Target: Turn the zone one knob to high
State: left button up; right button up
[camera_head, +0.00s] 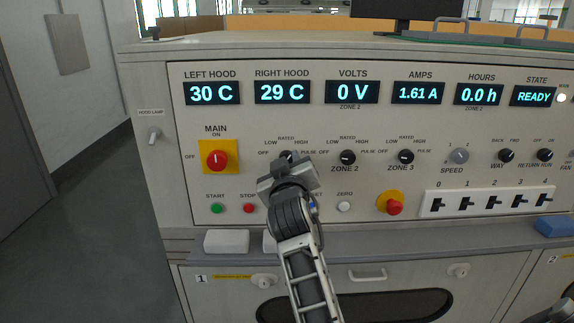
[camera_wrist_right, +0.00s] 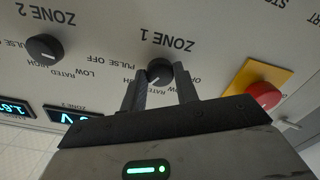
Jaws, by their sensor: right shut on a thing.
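The zone one knob (camera_wrist_right: 158,70) is black and round, on the pale panel under the upside-down ZONE 1 label in the right wrist view. My right gripper (camera_wrist_right: 160,88) is shut on it, one finger on each side. The knob's pale mark points to the lower left in that view; the labels around it are partly hidden by the fingers, so I cannot tell its exact setting. In the head view my right gripper (camera_head: 287,170) covers most of the zone one knob (camera_head: 287,155). My left gripper is not in view.
The zone two knob (camera_head: 348,157) and zone three knob (camera_head: 406,157) are to the right. The red main switch (camera_head: 216,160) is to the left. The volts display (camera_head: 352,92) reads 0 V and the state display (camera_head: 533,97) READY. A ledge (camera_head: 370,243) runs below the panel.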

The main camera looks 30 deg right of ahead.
jog(key=shift+m, duration=0.5)
jog(key=o, duration=1)
